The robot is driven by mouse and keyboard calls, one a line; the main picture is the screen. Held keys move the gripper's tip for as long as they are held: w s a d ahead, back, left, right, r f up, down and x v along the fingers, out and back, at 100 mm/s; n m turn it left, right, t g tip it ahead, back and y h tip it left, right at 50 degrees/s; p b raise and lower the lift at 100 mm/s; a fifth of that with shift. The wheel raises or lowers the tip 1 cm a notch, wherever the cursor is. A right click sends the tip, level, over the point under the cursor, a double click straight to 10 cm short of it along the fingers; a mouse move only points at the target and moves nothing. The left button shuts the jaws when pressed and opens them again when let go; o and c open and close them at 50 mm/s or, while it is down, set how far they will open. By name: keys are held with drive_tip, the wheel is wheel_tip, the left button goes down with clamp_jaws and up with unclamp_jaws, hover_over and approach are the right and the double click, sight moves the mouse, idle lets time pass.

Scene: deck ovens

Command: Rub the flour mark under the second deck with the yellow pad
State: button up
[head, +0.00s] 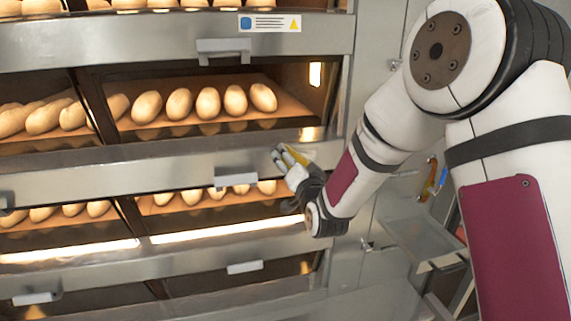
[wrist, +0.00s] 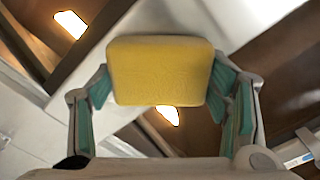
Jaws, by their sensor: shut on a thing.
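The yellow pad (wrist: 160,70) is held between the green-lined fingers of my gripper (wrist: 162,88) in the wrist view. In the head view a sliver of the pad (head: 296,156) shows at the fingers of my gripper (head: 287,162). My gripper is in front of the right end of the steel band (head: 120,169) under a deck of loaves. In the wrist view the pad's broad face is toward the camera, with pale steel behind it. I cannot tell whether the pad touches the band. I cannot make out a flour mark; the pad or gripper may hide it.
Loaves (head: 208,103) lie in the lit deck above the band, and more loaves (head: 191,196) lie in the deck below. Handles (head: 236,181) stick out from the steel fronts. A label (head: 269,23) is on the upper band. A grey shelf stand (head: 425,236) is at the lower right.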

sight(318, 154)
drive_tip(key=shift+w+d, duration=0.25)
drive_tip(key=shift+d, duration=0.45)
drive_tip(key=shift+w+d, duration=0.25)
drive_tip(key=shift+d, duration=0.45)
drive_tip(key=shift+w+d, duration=0.25)
drive_tip(key=shift+d, duration=0.45)
drive_tip(key=shift+w+d+b, duration=0.15)
drive_tip(key=shift+w+d, duration=0.1)
drive_tip(key=shift+d, duration=0.65)
drive_tip(key=shift+w+d+b, duration=0.15)
drive_tip(key=shift+w+d, duration=0.05)
drive_tip(key=shift+d, duration=0.7)
drive_tip(key=shift+w, duration=0.1)
drive_tip(key=shift+s+a+p, duration=0.3)
drive_tip(key=shift+s+a, duration=0.25)
drive_tip(key=shift+a, duration=1.25)
drive_tip(key=shift+s+a+p, duration=0.3)
drive_tip(key=shift+s+a, duration=0.3)
drive_tip(key=shift+a, duration=1.15)
drive_tip(key=shift+s+a+p, duration=0.3)
drive_tip(key=shift+s+a, duration=0.25)
drive_tip(key=shift+a, duration=1.25)
drive_tip(key=shift+p+v, duration=1.65)
drive_tip(key=shift+v, duration=1.35)
drive_tip(key=shift+s, duration=0.1)
